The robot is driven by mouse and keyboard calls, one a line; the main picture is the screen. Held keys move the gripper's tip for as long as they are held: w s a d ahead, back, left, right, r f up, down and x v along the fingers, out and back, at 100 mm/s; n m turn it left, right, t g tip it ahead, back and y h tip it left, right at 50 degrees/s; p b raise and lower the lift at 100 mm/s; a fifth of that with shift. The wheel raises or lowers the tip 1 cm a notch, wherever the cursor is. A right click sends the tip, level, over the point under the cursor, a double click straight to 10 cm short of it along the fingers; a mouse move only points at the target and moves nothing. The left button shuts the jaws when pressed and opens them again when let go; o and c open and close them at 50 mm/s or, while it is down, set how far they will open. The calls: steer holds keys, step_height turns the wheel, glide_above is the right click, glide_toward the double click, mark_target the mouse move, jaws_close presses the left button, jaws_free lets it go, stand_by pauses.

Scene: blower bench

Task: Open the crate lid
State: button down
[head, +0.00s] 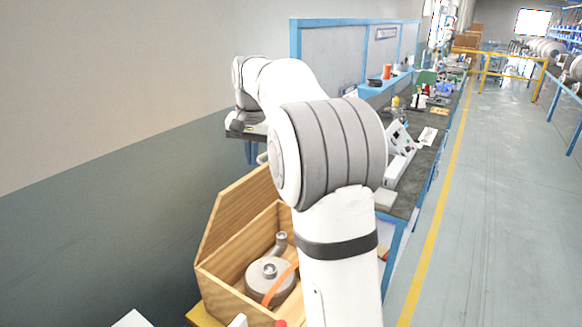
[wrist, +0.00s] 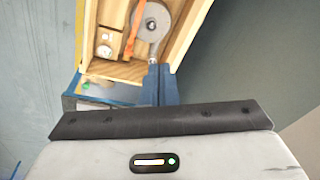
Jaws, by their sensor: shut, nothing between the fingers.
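The wooden crate (head: 228,287) stands at the lower middle of the head view, partly hidden by my arm. Its lid (head: 232,220) stands raised along the crate's wall-side edge, and the inside is exposed. A grey metal blower part (head: 268,277) with an orange strap (head: 280,283) lies inside. The wrist view shows the open crate (wrist: 120,70) at the top, with the grey round part (wrist: 153,20) and strap (wrist: 134,30) in it. My gripper (wrist: 158,70) is shut and empty, its blue fingers by the crate's near edge; contact cannot be told. The fingers are not distinguishable in the head view.
A workbench (head: 408,197) with tools and a blue-framed back panel (head: 335,55) runs behind the crate. The wall (head: 110,200) is close on the left. The floor aisle (head: 490,210) on the right is clear.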

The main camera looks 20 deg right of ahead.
steer(key=s+a+f+n+b, duration=0.1)
steer(key=s+a+f+n, duration=0.15)
steer(key=s, duration=0.65)
steer(key=s+a+f+n+b, duration=0.1)
steer(key=s+a+f+b, duration=0.15)
steer(key=s, duration=0.65)
steer(key=s+a+f+y+b, duration=0.4)
steer(key=s+f, duration=0.3)
steer(key=f, duration=0.4)
steer(key=w+d+m+t+y+b, duration=0.25)
steer(key=w+y+b, duration=0.2)
steer(key=w, duration=0.45)
steer(key=w+d+m+t+y+b, duration=0.25)
steer(key=w+d+y+b, duration=0.2)
steer(key=w, duration=0.45)
steer(key=w+d+m+t+b, duration=0.25)
steer(key=d+t, duration=0.35)
steer(key=d, duration=0.6)
steer(key=w+d+m+t+b, duration=0.1)
steer(key=w+d+t, duration=0.3)
steer(key=d+t, duration=0.55)
steer(key=w+a+r+g+p, duration=0.2)
steer(key=w+r, duration=0.4)
steer(key=w, duration=0.4)
steer(key=shift+w+a+g+h+p, duration=0.3)
steer(key=shift+a+p, duration=0.3)
steer(key=shift+a, duration=0.5)
